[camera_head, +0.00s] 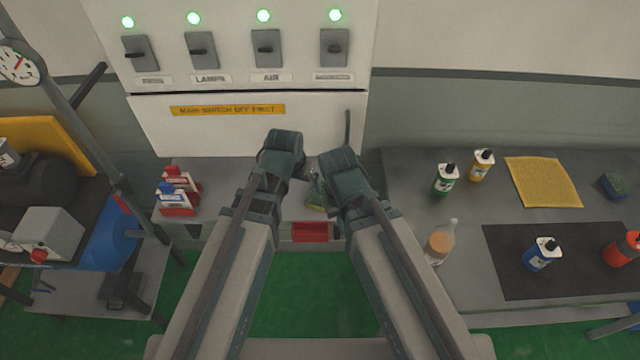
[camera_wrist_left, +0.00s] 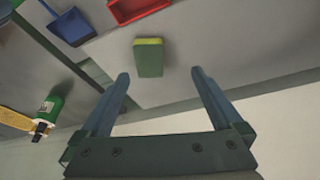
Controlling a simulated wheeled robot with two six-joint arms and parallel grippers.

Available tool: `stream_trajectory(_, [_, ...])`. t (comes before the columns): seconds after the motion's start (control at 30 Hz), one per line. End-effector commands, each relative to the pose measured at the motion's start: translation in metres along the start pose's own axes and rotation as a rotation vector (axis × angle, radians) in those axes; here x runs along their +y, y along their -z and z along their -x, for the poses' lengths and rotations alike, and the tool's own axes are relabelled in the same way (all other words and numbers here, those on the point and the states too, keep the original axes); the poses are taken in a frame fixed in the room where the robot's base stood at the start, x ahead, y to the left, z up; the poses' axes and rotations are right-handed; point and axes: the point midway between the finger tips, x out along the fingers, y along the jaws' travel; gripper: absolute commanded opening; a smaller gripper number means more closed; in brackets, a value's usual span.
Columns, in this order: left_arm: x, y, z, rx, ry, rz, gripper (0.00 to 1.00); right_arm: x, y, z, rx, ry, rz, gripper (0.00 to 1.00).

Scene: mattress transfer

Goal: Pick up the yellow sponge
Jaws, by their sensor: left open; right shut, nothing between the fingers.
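A green item (camera_head: 316,194) shows between the wrists. A red bin (camera_head: 310,232) is at the counter front. The right bench holds several bottles, a yellow cloth (camera_head: 543,182) and a dark mat (camera_head: 510,280). A switch panel (camera_head: 245,125) stands behind.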

Motion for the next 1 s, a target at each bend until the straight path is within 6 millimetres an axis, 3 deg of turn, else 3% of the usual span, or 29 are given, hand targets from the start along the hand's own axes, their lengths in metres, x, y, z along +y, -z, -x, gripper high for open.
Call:
stream_trajectory(0.13, [0.024, 0.018, -0.002, 0.055, -0.017, -0.056, 1.0, 0.0, 0.0, -0.001, 0.0, 0.0, 0.0, 0.0])
stream_trajectory(0.47, [0.029, 0.021, -0.009, 0.067, -0.02, -0.066, 1.0, -0.001, 0.0, -0.007, 0.0, 0.0, 0.001, 0.0])
stream_trajectory(1.0, [0.03, 0.025, -0.083, 0.066, -0.02, -0.065, 1.0, -0.007, 0.004, -0.076, 0.0, -0.001, 0.002, 0.0])
